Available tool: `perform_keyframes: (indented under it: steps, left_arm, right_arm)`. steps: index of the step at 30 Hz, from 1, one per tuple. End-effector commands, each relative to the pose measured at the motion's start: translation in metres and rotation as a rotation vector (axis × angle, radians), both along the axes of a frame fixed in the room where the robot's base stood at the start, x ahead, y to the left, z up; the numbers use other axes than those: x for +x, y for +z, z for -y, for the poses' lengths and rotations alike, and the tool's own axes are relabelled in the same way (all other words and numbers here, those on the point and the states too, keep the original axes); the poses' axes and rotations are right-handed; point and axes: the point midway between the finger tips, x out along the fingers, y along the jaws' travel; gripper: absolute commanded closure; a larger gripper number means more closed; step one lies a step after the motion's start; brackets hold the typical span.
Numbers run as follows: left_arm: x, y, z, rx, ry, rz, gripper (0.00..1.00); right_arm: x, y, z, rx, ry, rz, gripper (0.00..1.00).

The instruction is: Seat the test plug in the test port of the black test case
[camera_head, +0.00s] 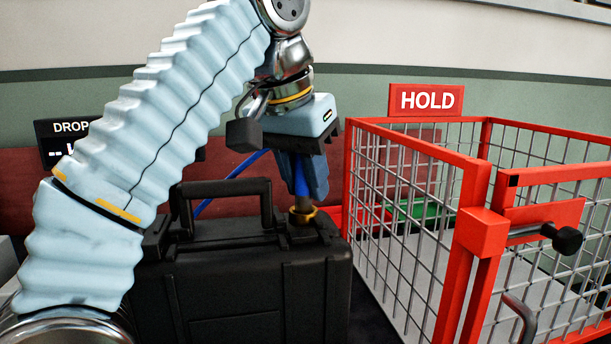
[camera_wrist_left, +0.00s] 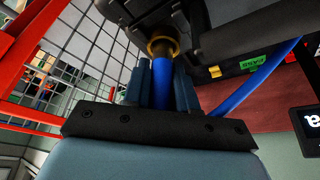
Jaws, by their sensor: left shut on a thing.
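The black test case (camera_head: 240,285) stands upright with its handle on top. A brass-coloured ring, the test port (camera_head: 306,213), sits on the case's top right; it also shows in the left wrist view (camera_wrist_left: 163,46). My left gripper (camera_head: 303,185) is above the port, pointing down, shut on the blue test plug (camera_head: 301,178). In the left wrist view the plug (camera_wrist_left: 163,82) is between the fingers, its far end at the ring. The plug looks in line with the port; how deep it sits is hidden. A blue cable (camera_head: 228,182) trails behind the handle. My right gripper is not in view.
A red-framed wire cage (camera_head: 416,145) with a HOLD sign (camera_head: 426,100) stands close to the right of the case. Its latch (camera_head: 540,232) faces forward. A dark DROP sign (camera_head: 65,138) is partly behind my left arm. A green PASS label (camera_wrist_left: 253,62) shows in the wrist view.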

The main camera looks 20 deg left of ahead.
Motion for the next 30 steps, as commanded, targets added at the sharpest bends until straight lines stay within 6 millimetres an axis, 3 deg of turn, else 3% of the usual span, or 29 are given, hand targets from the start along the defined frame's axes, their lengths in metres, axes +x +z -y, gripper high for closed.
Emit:
perform_keyframes:
  steps: [7,8,14,30]
  left_arm:
    - [0.0000,-0.0073,0.0000,0.000,0.000,0.001,1.00]
    - [0.0000,-0.0069,0.0000,0.000,0.000,0.001,0.72]
    - [0.0000,-0.0060,0.0000,0.000,0.000,0.001,0.44]
    - [0.0000,-0.0024,0.0000,0.000,0.000,0.000,0.44]
  right_arm:
    - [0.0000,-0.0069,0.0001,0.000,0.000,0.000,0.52]
    - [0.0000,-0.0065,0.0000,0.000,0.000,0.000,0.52]
    - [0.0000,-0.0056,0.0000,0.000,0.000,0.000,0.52]
    - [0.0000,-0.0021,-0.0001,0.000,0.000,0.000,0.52]
